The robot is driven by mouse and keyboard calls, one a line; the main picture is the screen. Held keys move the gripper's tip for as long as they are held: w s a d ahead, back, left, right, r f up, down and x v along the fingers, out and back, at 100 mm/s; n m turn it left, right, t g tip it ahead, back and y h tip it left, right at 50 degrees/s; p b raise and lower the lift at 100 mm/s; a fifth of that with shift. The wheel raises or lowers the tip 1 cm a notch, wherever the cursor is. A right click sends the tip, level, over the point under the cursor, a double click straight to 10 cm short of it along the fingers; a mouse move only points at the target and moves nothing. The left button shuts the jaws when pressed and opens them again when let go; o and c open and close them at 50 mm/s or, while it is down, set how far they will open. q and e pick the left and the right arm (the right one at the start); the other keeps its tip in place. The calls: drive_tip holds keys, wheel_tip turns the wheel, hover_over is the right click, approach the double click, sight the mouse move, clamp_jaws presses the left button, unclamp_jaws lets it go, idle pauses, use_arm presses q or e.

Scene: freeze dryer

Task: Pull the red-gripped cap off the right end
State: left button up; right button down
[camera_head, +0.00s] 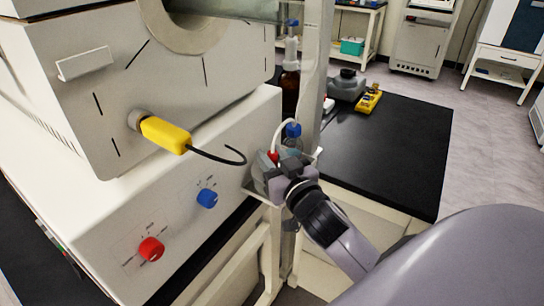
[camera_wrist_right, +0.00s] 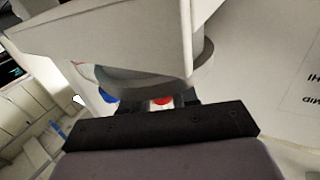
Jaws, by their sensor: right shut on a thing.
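The red grip of the cap (camera_head: 274,156) shows as a small red spot at the right end of the white machine, at my right gripper. In the right wrist view the red grip (camera_wrist_right: 162,101) sits between the fingers of my right gripper (camera_wrist_right: 163,106), which is shut on it. My right gripper (camera_head: 279,168) hides much of the cap in the head view. A grey round part (camera_wrist_right: 150,82) is just beyond the fingers in the wrist view. I cannot tell whether the cap is still seated. My left gripper is not in view.
The white machine (camera_head: 110,215) has a red knob (camera_head: 151,248), a blue knob (camera_head: 207,198) and a yellow handle (camera_head: 165,135). A blue part (camera_head: 293,130) is close above my right gripper. A pale post (camera_head: 315,70) stands behind. The black bench (camera_head: 390,150) is mostly clear.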

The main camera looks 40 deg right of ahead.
drive_tip(key=shift+f, duration=0.1)
idle(0.3)
drive_tip(key=shift+c, duration=0.8)
unclamp_jaws()
drive_tip(key=shift+s, duration=0.1)
drive_tip(key=shift+a, duration=0.1)
drive_tip(key=shift+s+a+r+p, duration=0.2)
drive_tip(key=shift+s+r+p, duration=0.15)
drive_tip(key=shift+s, duration=0.15)
drive_tip(key=shift+s+r+p, duration=0.3)
drive_tip(key=shift+s+p, duration=0.05)
drive_tip(key=shift+s, duration=0.5)
drive_tip(key=shift+s+r+p, duration=0.3)
drive_tip(key=shift+s, duration=0.5)
drive_tip(key=shift+s+a+r+p, duration=0.1)
drive_tip(key=shift+s+r+p, duration=0.2)
drive_tip(key=shift+s, duration=0.35)
drive_tip(key=shift+s+a+r+p, duration=0.15)
drive_tip(key=shift+s+r, duration=0.1)
drive_tip(key=shift+s, duration=0.35)
drive_tip(key=shift+d, duration=0.1)
